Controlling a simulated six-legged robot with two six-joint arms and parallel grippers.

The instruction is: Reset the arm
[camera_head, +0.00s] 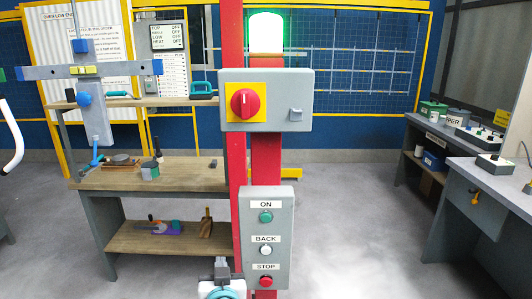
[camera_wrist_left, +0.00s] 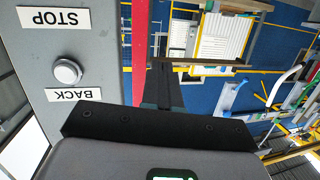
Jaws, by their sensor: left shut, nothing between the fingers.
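My left gripper (camera_head: 221,264) is at the bottom middle of the head view, just left of the lower edge of a grey button panel (camera_head: 285,235). Its dark fingers are shut and empty in the left wrist view (camera_wrist_left: 162,75). The panel carries a green ON button (camera_head: 266,217), a white BACK button (camera_head: 266,250) and a red STOP button (camera_head: 266,281). In the left wrist view the panel appears upside down at the left, with the BACK button (camera_wrist_left: 67,71) beside the gripper. I cannot tell whether the fingers touch the panel. My right gripper is not in view.
A red post (camera_head: 266,165) carries a grey box with a red rotary knob (camera_head: 244,103); a green lamp (camera_head: 266,33) glows above. A wooden workbench (camera_head: 190,172) stands left, grey benches (camera_head: 500,180) right. Open grey floor (camera_head: 350,220) lies between the post and right benches.

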